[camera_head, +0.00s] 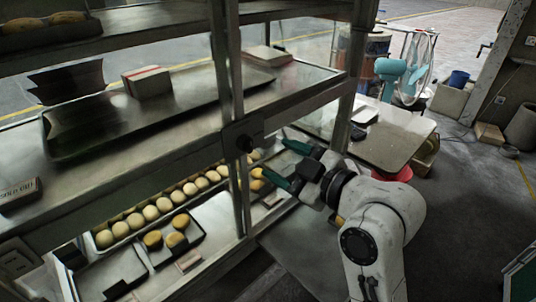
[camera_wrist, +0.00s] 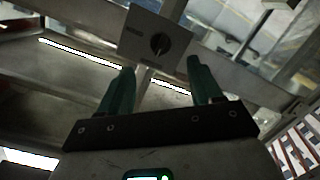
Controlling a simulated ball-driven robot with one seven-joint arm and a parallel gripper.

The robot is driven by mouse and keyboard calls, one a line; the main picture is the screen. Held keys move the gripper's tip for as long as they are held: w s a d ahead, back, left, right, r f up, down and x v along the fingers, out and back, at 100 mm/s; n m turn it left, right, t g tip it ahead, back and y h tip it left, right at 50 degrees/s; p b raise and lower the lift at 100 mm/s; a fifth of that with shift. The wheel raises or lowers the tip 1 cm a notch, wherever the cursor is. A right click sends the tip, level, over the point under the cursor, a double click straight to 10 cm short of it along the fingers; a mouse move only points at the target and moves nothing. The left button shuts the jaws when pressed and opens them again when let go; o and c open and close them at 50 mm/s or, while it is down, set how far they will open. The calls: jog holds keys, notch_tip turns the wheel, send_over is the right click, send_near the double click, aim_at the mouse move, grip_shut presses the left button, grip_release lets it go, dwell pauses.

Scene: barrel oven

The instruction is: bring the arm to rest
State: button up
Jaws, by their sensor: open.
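My gripper (camera_head: 281,164) is at the right end of the metal and glass display rack, beside its corner post. Its two green fingers are spread apart with nothing between them. In the wrist view my gripper (camera_wrist: 160,85) also shows open and empty, facing a plate with a dark round knob (camera_wrist: 159,43) on the rack frame. My white arm reaches up from the lower right of the head view.
The rack's lower shelf holds a row of pale buns (camera_head: 163,204) and a tray with several browner buns (camera_head: 176,240). An upper shelf holds a large dark tray (camera_head: 130,118). A metal table (camera_head: 395,142) stands behind my arm. The floor at right is mostly clear.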

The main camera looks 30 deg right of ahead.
jog(key=shift+s+d+r, duration=0.1)
jog(key=shift+s+d, duration=0.1)
jog(key=shift+s, duration=0.5)
jog(key=s+f+m+g+h+p, duration=0.1)
jog(key=s+f+m+g, duration=0.15)
jog(key=f, duration=0.35)
jog(key=s+d+f+m+g+h, duration=0.1)
jog(key=s+f+g, duration=0.1)
jog(key=s+f, duration=0.35)
jog(key=s+f+m+g+h+p, duration=0.1)
jog(key=s+f+m+g, duration=0.15)
jog(key=f, duration=0.55)
jog(key=s+d+f+m+g+h, duration=0.1)
jog(key=s+f+m+g, duration=0.1)
jog(key=s+f, duration=0.3)
jog(key=s+d+f+m+g+h+p, duration=0.1)
jog(key=s+f+g, duration=0.4)
jog(key=s, duration=0.7)
jog(key=shift+s+d+f+m+g, duration=0.2)
jog(key=shift+s+d+m+g, duration=0.15)
jog(key=shift+d+m, duration=0.45)
jog(key=shift+a, duration=0.1)
